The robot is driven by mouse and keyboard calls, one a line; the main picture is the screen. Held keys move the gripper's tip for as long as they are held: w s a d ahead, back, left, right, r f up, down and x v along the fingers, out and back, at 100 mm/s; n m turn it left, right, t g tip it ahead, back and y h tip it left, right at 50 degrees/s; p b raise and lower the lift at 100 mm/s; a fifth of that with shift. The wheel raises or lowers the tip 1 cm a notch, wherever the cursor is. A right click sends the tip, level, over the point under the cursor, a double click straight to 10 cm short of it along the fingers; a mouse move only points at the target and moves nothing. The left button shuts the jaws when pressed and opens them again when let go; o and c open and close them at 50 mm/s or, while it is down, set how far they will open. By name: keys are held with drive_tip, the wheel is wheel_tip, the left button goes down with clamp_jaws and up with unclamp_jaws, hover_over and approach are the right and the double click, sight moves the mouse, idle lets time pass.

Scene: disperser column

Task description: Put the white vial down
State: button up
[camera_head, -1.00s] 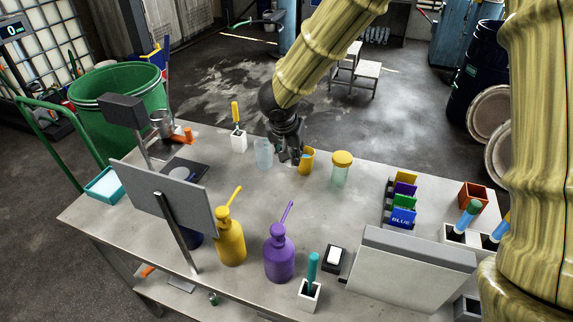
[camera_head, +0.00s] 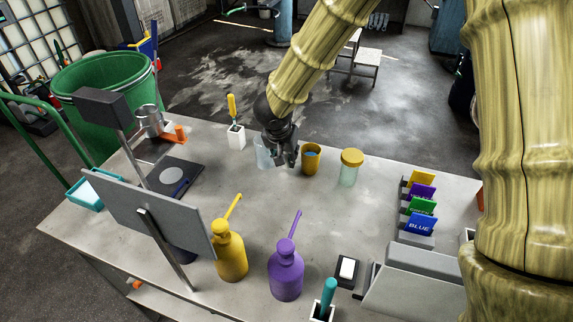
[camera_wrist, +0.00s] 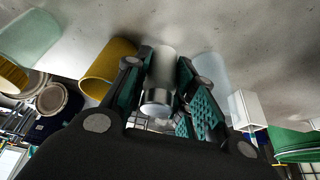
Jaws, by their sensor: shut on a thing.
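A pale grey-white vial (camera_wrist: 162,68) with a shiny metallic end sits between the fingers of my gripper (camera_wrist: 166,88) in the wrist view. The gripper is shut on it. In the head view my gripper (camera_head: 284,162) points down at the far side of the table, between a clear glass vessel (camera_head: 263,154) and an amber cup (camera_head: 311,160). My fingers mostly hide the vial there. I cannot tell whether its base touches the tabletop.
A yellow-lidded jar (camera_head: 349,171) stands right of the cup. A white holder with a yellow-handled tool (camera_head: 236,138) stands left. Yellow (camera_head: 229,253) and purple (camera_head: 286,273) bottles stand in front. The table's middle (camera_head: 290,205) is clear.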

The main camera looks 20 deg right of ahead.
sight(286, 166)
drive_tip(key=shift+f+p, duration=0.35)
drive_tip(key=shift+f, duration=1.75)
drive_tip(key=shift+f+b, duration=0.15)
drive_tip(key=shift+b, duration=0.15)
drive_tip(key=o, duration=1)
